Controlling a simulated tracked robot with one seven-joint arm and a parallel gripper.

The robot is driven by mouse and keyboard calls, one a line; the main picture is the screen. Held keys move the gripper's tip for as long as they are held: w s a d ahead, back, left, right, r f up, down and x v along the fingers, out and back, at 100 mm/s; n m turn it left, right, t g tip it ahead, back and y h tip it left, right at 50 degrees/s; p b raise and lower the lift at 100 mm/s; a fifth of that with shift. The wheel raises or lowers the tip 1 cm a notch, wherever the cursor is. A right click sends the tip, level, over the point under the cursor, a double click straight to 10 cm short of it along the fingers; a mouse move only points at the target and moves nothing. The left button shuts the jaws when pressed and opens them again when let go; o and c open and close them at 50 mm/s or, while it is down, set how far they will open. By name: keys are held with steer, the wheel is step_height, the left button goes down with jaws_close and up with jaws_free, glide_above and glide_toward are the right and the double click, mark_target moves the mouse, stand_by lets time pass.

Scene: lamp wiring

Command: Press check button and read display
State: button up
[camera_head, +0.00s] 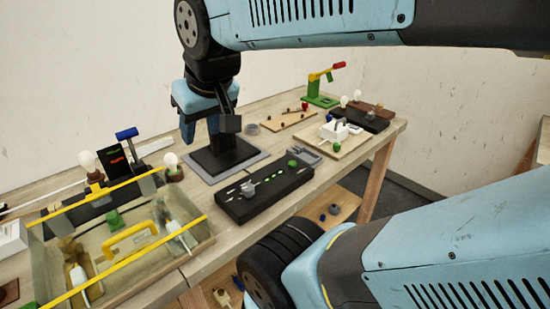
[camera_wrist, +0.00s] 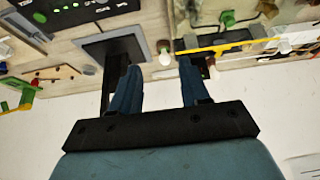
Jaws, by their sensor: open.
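A long black box (camera_head: 265,190) on the bench carries a row of lit green marks, a green knob-like button (camera_head: 293,163) at its right end and a grey knob (camera_head: 248,188). Part of the box shows at the top left of the wrist view (camera_wrist: 85,14). A small dark display (camera_head: 113,160) with red characters, too small to read, stands at the left behind a tray. I cannot tell which part is the check button. My gripper (camera_head: 208,128) is open and empty, above the back of the bench, behind the black box. Its spread blue fingers show in the wrist view (camera_wrist: 158,90).
A dark post on a square base (camera_head: 232,166) stands close to my gripper. A tray with yellow bars (camera_head: 205,240), bulbs (camera_head: 170,160) and a blue-topped lever (camera_head: 127,134) are at the left.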

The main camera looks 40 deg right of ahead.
jaws_close()
stand_by(1.3)
